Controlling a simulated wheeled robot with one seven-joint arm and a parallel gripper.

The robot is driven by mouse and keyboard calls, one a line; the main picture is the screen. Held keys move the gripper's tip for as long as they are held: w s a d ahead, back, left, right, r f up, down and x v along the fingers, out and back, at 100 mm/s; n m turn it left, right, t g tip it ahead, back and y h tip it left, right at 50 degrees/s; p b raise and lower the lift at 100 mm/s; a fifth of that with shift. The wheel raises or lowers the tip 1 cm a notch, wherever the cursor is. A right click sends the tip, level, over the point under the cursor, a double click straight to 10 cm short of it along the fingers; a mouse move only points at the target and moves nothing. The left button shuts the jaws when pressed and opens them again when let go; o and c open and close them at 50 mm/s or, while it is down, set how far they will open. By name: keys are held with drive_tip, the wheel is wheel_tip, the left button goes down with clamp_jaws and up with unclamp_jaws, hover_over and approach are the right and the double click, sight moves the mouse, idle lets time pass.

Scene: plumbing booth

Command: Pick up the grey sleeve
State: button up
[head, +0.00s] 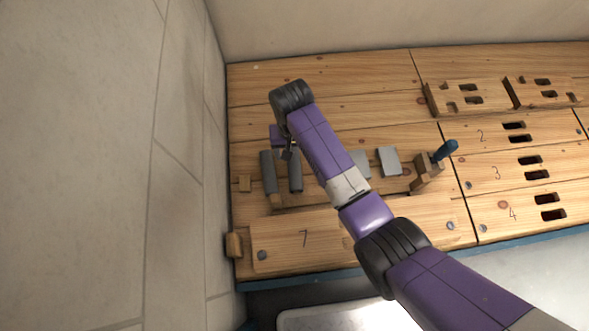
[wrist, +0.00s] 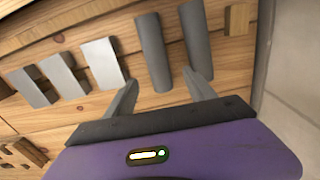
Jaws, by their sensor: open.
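Two dark grey rounded bars lie side by side on the wooden board, a left one (head: 268,172) and a right one (head: 295,175). Either may be the grey sleeve; I cannot tell which. In the wrist view the bar nearer the lighter pieces (wrist: 153,50) lies between the lines of my fingers, and the other bar (wrist: 197,42) is beside it, near the right fingertip. My gripper (wrist: 160,78) is open and empty, with its tips close to the lower ends of these bars. In the head view my gripper (head: 288,152) is partly hidden by my arm.
Lighter grey pieces (head: 389,161) (wrist: 101,63) lie beside the bars. A wooden block with a blue-handled tool (head: 445,151) stands farther right. A tiled wall (head: 180,170) closes the left side. Slotted wooden panels (head: 530,160) fill the right.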

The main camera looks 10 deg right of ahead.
sight(294, 161)
wheel_tip(294, 161, down, 7)
drive_tip(key=b, duration=0.4)
drive_tip(key=shift+d+r, duration=0.1)
drive_tip(key=shift+d, duration=0.05)
drive_tip(key=shift+r, duration=0.1)
drive_tip(key=shift+c, duration=0.2)
drive_tip(key=c, duration=0.9)
